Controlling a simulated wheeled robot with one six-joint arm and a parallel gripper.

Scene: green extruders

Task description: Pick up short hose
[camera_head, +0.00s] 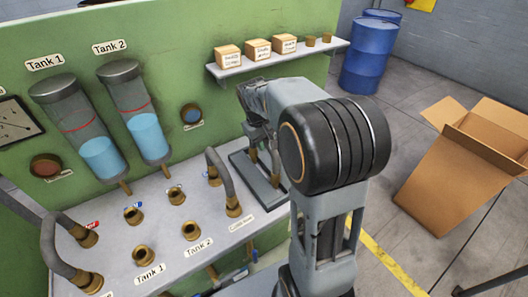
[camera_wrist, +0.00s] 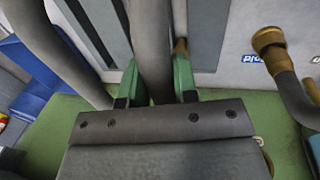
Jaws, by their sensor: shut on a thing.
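A grey hose (camera_wrist: 152,45) runs between the two green fingers of my gripper (camera_wrist: 156,80) in the wrist view, and the fingers are closed on it. It looks like the short hose, though its full length is not visible. A brass end (camera_wrist: 180,46) shows just beside the right finger. In the head view, my gripper is over the dark rack (camera_head: 240,160) at the bench's right end, and my arm hides most of it and the held hose.
Another grey hose (camera_wrist: 57,50) lies close left of my gripper in the wrist view. A bent hose (camera_head: 226,177) stands on the bench left of the rack, and another (camera_head: 50,240) is at far left. A shelf with small boxes (camera_head: 228,55) is behind. An open carton (camera_head: 450,185) stands right.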

